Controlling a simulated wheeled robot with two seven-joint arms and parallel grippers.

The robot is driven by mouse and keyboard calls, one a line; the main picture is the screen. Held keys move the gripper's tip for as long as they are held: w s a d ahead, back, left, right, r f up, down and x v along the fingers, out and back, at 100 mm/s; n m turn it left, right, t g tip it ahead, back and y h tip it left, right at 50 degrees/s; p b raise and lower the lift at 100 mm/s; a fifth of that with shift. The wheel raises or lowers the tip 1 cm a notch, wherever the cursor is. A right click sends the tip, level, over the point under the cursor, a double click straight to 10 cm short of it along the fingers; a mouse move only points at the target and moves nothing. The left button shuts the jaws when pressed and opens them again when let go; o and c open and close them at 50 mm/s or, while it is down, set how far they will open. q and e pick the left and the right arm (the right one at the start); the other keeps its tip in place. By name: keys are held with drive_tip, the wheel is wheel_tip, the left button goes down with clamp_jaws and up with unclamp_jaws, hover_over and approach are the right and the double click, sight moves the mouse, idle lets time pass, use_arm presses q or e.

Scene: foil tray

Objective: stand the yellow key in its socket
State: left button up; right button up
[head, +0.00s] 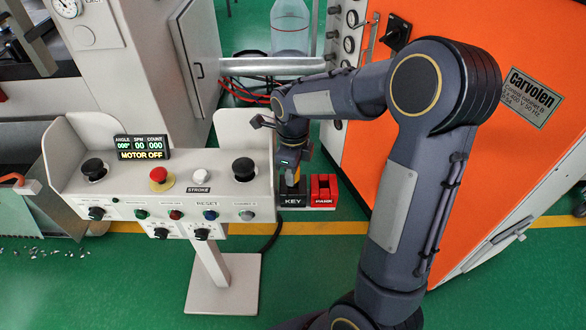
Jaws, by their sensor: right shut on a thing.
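My right gripper (290,167) points down over this block and is shut on the key. The gripper and wrist hide most of the key. I cannot tell whether the key's lower end is inside the socket or only above it. My left gripper is not in view.
A red block (324,190) stands right beside the socket. The control panel (225,190) with its buttons, two black knobs and a MOTOR OFF display (141,148) is close on the left. An orange cabinet (480,35) stands behind my arm.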

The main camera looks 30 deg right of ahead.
drive_tip(key=o, duration=1.1)
drive_tip(key=shift+c, duration=0.2)
wheel_tip(320, 180, up, 8)
drive_tip(key=shift+f+p, duration=0.15)
drive_tip(key=shift+p, duration=0.2)
